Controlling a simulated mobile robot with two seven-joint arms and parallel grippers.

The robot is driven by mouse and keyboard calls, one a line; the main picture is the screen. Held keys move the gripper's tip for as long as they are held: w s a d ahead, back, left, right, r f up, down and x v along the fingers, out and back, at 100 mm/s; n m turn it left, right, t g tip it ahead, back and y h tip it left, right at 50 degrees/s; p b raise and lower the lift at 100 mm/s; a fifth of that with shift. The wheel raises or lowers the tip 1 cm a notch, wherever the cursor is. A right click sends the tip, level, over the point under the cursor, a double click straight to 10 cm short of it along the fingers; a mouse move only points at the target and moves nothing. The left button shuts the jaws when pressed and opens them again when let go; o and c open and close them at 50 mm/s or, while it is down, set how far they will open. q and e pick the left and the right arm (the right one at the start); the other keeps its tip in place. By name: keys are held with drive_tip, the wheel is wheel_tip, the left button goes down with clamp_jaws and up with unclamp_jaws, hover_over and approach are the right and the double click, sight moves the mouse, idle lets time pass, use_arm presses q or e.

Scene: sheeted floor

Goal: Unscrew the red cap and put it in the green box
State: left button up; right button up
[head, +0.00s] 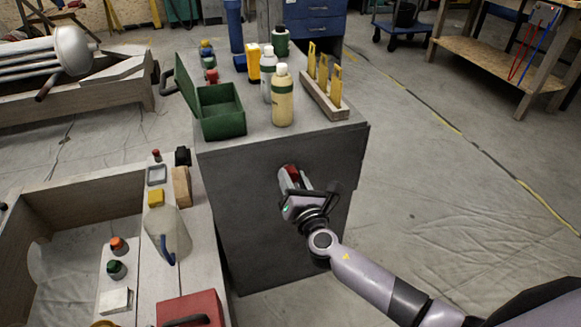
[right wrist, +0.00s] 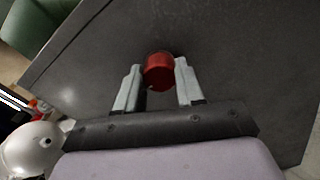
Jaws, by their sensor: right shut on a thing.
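The red cap (right wrist: 158,72) sits between the two fingers of my right gripper (right wrist: 159,85) in the right wrist view. In the head view the right gripper (head: 297,178) is in front of the dark grey side of the cabinet, below its top, with a bit of red showing at its fingers. I cannot tell whether the cap still touches anything behind it. The green box (head: 224,124) stands on the cabinet top at its left edge, its lid (head: 185,85) open and tilted to the left. My left gripper is not in view.
Bottles (head: 282,100), a yellow container (head: 254,62) and a wooden rack (head: 325,101) with yellow pieces stand right of the green box. A small red-topped item (head: 212,75) is behind it. A wooden bench (head: 150,285) with a jug (head: 168,235) is at lower left.

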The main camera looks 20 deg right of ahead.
drive_tip(key=o, duration=1.1)
drive_tip(key=shift+c, duration=0.6)
